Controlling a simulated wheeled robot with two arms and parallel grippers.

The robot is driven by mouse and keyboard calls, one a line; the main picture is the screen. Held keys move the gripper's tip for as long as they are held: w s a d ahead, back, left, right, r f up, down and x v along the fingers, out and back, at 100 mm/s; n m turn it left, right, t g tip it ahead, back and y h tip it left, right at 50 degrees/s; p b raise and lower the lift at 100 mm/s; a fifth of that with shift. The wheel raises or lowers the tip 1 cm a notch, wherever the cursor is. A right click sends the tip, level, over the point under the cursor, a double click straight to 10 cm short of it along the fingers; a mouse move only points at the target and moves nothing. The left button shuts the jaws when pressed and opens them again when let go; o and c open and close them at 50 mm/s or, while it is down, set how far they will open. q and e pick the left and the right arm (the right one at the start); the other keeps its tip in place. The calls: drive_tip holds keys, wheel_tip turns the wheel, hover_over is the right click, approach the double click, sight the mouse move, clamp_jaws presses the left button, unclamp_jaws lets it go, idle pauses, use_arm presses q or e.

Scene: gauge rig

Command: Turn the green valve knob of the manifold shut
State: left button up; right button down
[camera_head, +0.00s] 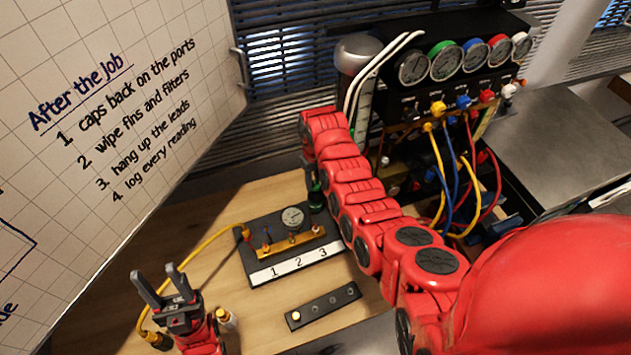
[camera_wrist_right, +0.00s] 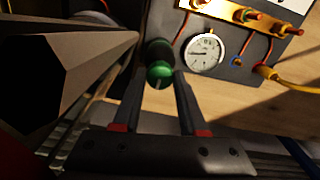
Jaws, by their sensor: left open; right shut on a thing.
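The manifold is a brass bar (camera_head: 290,242) on a dark board (camera_head: 262,262) with a white strip marked 1, 2, 3 and a small round gauge (camera_head: 292,217). The green valve knob (camera_head: 316,186) is at the board's far right corner, partly hidden by my right arm. In the right wrist view the knob (camera_wrist_right: 158,72) sits between the fingers of my right gripper (camera_wrist_right: 160,82), which is shut on it. The gauge (camera_wrist_right: 205,54) shows beside it there. My left gripper (camera_head: 155,274) is open and empty, fingers up, at the lower left, apart from the manifold.
A yellow hose (camera_head: 190,255) curves from the board's left side towards my left gripper. A dark strip (camera_head: 322,306) with one yellow dot lies in front. A gauge panel (camera_head: 455,75) with coloured hoses and a silver-domed cylinder (camera_head: 357,52) stand behind. A whiteboard (camera_head: 110,130) stands left.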

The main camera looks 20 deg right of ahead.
drive_tip(key=m+b, duration=0.1)
drive_tip(key=b, duration=0.1)
drive_tip(key=m+b, duration=0.1)
drive_tip(key=b, duration=0.1)
drive_tip(key=m+b, duration=0.2)
drive_tip(key=shift+f, duration=0.25)
drive_tip(key=shift+r+m+b, duration=0.15)
drive_tip(key=shift+m+b, duration=0.35)
drive_tip(key=shift+m, duration=0.5)
drive_tip(key=shift+r+m, duration=0.1)
drive_tip(key=shift+m, duration=0.8)
drive_tip(key=m, duration=0.3)
drive_tip(key=shift+m, duration=0.3)
drive_tip(key=m, duration=0.6)
drive_tip(key=shift+c, duration=2.2)
unclamp_jaws()
